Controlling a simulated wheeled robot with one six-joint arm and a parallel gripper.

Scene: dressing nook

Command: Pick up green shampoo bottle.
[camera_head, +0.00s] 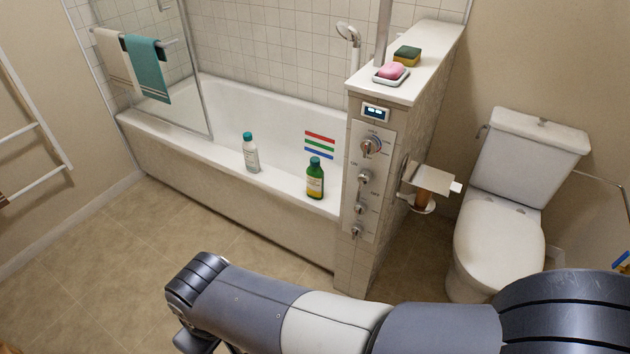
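The green shampoo bottle (315,179) stands upright on the near rim of the bathtub, close to the tiled half wall. It has a green cap and a yellowish label. A white bottle with a teal cap (250,153) stands upright on the same rim to its left. My arm reaches across the bottom of the picture, in front of the tub and lower than the bottles. Its end is at the lower left, apart from both bottles. My gripper's fingers are cut off or hidden below the arm, so I cannot see their state.
The bathtub (220,199) has a glass screen with towels at left. The tiled half wall (412,72) carries pink soap on a dish (391,73) and a sponge (407,55). A toilet (499,238) and paper holder (425,180) stand right. The floor (120,250) at left is clear.

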